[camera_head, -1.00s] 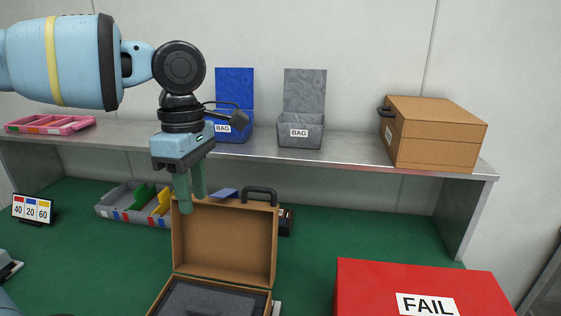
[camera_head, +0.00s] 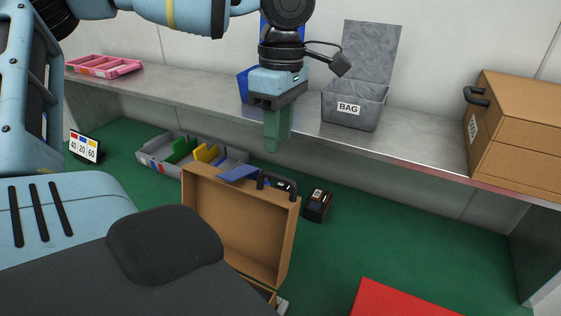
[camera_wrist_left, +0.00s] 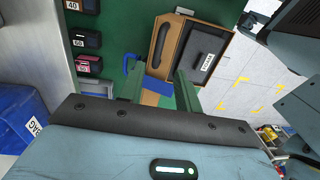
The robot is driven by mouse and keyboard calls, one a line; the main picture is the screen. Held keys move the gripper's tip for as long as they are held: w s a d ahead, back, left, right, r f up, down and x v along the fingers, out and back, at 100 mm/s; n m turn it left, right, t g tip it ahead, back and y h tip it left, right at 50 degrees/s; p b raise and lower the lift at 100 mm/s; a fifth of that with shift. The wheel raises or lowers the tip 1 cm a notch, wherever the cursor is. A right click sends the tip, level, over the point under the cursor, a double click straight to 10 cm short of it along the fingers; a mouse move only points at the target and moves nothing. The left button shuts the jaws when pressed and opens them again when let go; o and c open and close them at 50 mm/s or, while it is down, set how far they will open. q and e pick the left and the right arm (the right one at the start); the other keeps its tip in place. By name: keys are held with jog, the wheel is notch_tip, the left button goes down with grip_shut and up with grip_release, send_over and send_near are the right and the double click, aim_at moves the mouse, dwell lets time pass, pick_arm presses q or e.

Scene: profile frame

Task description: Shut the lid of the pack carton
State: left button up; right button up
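The pack carton is a brown case whose lid (camera_head: 240,230) stands open and upright in the head view, with a dark handle (camera_head: 277,184) and a blue tab (camera_head: 239,173) at its top edge. My own dark and light-blue body parts hide most of its base. The wrist view shows the carton (camera_wrist_left: 222,45) with a dark, labelled content inside. My left gripper (camera_head: 277,145) points down above and behind the lid's top edge in the head view. Its green fingers (camera_wrist_left: 158,90) are apart, with the blue tab seen between them; I cannot tell whether they touch. My right gripper is not in view.
A steel shelf (camera_head: 430,160) runs behind, bearing a grey BAG bin (camera_head: 352,108), a blue bin (camera_head: 247,86), a closed brown case (camera_head: 520,130) and a pink tray (camera_head: 104,66). A grey divided tray (camera_head: 160,158), a small dark box (camera_head: 318,205) and a red box (camera_head: 395,302) are lower down.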

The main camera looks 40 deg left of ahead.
pick_arm(q)
notch_tip(320, 180, down, 7)
jog(key=shift+s+f, duration=0.1)
jog(key=shift+s, duration=0.05)
dwell(0.4)
grip_shut()
